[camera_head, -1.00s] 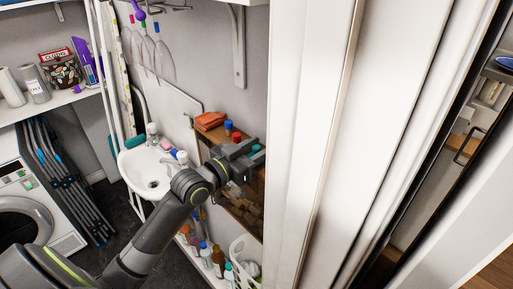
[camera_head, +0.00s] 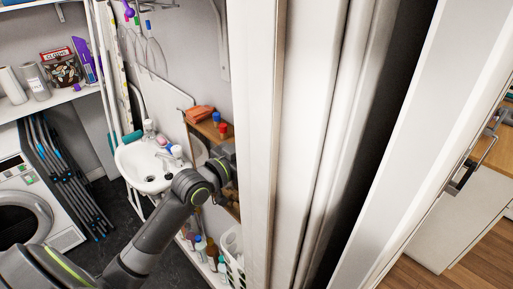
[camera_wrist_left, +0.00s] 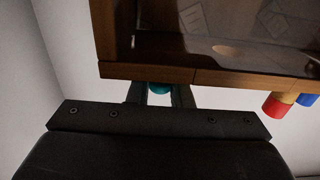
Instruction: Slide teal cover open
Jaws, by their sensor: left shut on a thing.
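A small teal knob (camera_wrist_left: 158,88) shows between the fingertips of my left gripper (camera_wrist_left: 158,92) in the left wrist view. The gripper is shut on it, at the edge of a wooden cabinet (camera_wrist_left: 150,73) with a dark, glassy panel (camera_wrist_left: 215,45). In the head view my left gripper (camera_head: 226,154) is at the cabinet (camera_head: 205,128), partly cut off by the white door frame. The teal knob is hidden there. I cannot tell how far the cover stands open. My right gripper is not in view.
A white sink (camera_head: 146,165) stands left of my arm. Bottles and a white basket (camera_head: 232,262) stand below. The white door frame (camera_head: 258,150) is close on the right.

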